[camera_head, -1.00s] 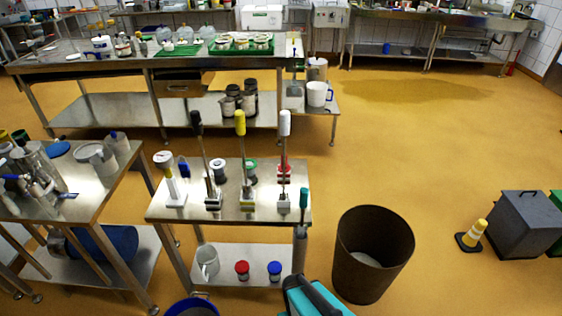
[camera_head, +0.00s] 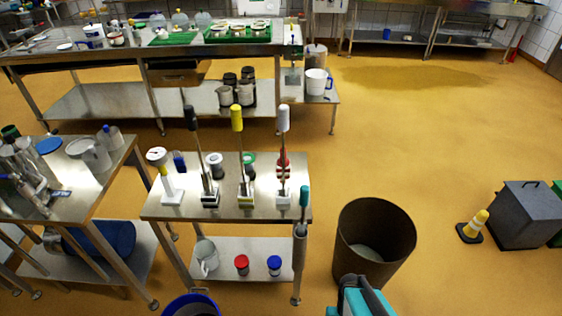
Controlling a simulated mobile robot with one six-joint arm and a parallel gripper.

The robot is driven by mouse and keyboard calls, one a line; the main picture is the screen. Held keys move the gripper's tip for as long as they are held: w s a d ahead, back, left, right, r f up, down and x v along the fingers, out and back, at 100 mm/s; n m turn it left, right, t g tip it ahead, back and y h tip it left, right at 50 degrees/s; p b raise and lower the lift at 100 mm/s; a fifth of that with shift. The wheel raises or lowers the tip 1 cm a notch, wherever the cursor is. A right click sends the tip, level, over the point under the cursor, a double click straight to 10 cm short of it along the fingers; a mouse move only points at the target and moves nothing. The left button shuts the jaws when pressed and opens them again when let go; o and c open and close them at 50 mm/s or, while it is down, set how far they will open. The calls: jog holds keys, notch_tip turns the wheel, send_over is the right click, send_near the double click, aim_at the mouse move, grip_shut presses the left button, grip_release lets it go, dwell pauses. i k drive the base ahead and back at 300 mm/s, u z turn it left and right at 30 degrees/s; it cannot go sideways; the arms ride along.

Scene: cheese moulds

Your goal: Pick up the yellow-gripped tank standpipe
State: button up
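The yellow-gripped tank standpipe (camera_head: 241,152) stands upright on the small steel table (camera_head: 225,215). Its yellow grip is at the top, a thin metal rod runs down, and its foot sits in a small pale block. A black-gripped standpipe (camera_head: 200,150) stands to its left and a white-gripped one (camera_head: 284,150) to its right, both upright. My gripper is not in view. A teal and dark piece at the bottom edge looks like part of my arm, below and to the right of the table, well apart from the standpipe.
A white dial tool (camera_head: 166,180) and a few small pots share the tabletop. A teal-handled tool (camera_head: 302,220) hangs at the table's right edge. A brown bin (camera_head: 352,255) stands to the right, and a blue bucket (camera_head: 190,304) in front.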

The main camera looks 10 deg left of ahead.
aim_at(245, 191)
jog(key=z, duration=0.1)
jog(key=k, duration=1.4)
jog(key=u, duration=0.95)
jog(key=i, duration=1.55)
jog(key=z, duration=0.4)
